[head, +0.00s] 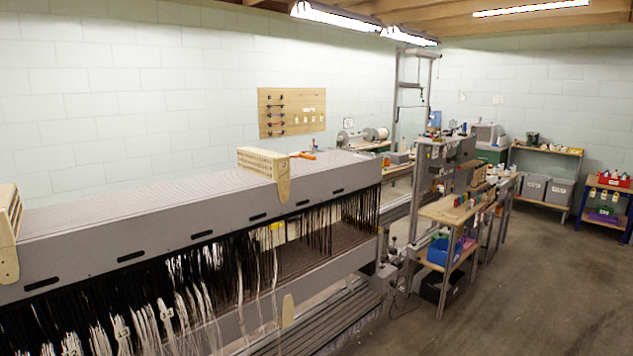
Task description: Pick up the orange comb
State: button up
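A small orange item (303,155) lies on or just behind the far edge of the long grey machine top, right of a pale wooden slotted block. It is too small to tell whether it is the orange comb. No other clear orange comb shows. My gripper and arm are not in view.
The long grey machine (130,225), with black and white threads hanging below, fills the left and middle. The slotted block (262,162) sits on its top. A wooden-topped bench (437,211) with small coloured items stands to the right. The grey floor (530,285) at right is open.

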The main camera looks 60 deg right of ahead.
aim_at(307, 156)
jog(key=z, duration=1.75)
